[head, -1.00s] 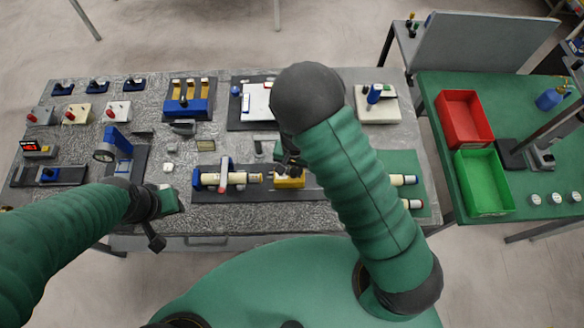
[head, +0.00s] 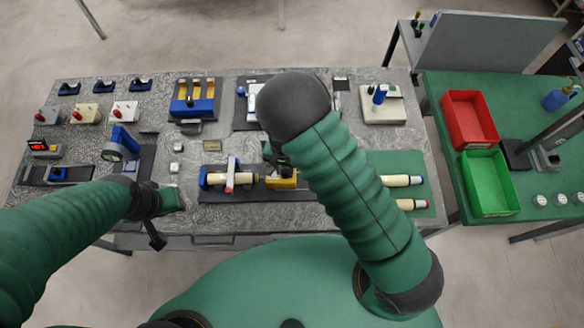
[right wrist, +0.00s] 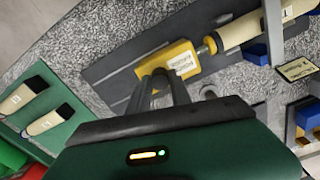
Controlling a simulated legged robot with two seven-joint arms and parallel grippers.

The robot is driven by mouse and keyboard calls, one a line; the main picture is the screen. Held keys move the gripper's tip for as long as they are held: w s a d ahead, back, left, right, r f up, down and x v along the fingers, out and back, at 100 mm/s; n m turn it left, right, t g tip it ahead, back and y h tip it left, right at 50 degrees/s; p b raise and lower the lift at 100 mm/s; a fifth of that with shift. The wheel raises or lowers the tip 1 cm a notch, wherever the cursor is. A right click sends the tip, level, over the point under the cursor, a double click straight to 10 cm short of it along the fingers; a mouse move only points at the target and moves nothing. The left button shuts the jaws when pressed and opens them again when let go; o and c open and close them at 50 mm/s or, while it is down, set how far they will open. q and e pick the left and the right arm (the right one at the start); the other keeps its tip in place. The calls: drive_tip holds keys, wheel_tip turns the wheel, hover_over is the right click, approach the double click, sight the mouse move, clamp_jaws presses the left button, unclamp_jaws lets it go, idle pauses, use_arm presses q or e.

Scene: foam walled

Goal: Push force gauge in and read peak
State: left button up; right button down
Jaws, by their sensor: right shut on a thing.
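The yellow force gauge (head: 283,182) with a white label sits on a dark base plate (head: 240,196) near the bench's front edge. It also shows in the right wrist view (right wrist: 158,75). A cream cylinder (head: 216,178) with a blue end lies in line to its left, held under a red-and-white clamp (head: 231,174). The gauge's nose meets the cylinder's near end, or nearly so. My right gripper (right wrist: 160,88) is shut on the gauge, its dark fingers at the gauge's side. My left gripper (head: 172,201) hangs at the bench front; its jaws are not clear. The peak reading is not legible.
Two cream cylinders (head: 402,181) lie on a green mat to the right. A blue press-like fixture (head: 122,142) stands left, with a blue block rack (head: 193,98) behind. Red (head: 467,118) and green (head: 487,182) bins sit on the side table.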

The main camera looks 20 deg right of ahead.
drive_tip(key=shift+w+a+r, duration=0.1)
drive_tip(key=shift+w+a, duration=0.25)
drive_tip(key=c, duration=1.6)
unclamp_jaws()
drive_tip(key=shift+a, duration=0.1)
drive_tip(key=o, duration=0.4)
drive_tip(key=shift+s+d, duration=0.1)
drive_tip(key=shift+d, duration=0.9)
drive_tip(key=r, duration=0.2)
drive_tip(key=a+r, duration=0.1)
drive_tip(key=r, duration=0.2)
drive_tip(key=r+b, duration=0.1)
drive_tip(key=r, duration=0.2)
drive_tip(key=shift+a, duration=0.15)
use_arm(q)
drive_tip(key=shift+w+d+f, duration=0.1)
drive_tip(key=shift+d+f, duration=0.15)
drive_tip(key=shift+f, duration=0.5)
use_arm(e)
drive_tip(key=r, duration=0.2)
drive_tip(key=d+r, duration=0.1)
drive_tip(key=r, duration=0.5)
drive_tip(key=shift+d+r, duration=0.2)
drive_tip(key=shift+d, duration=0.2)
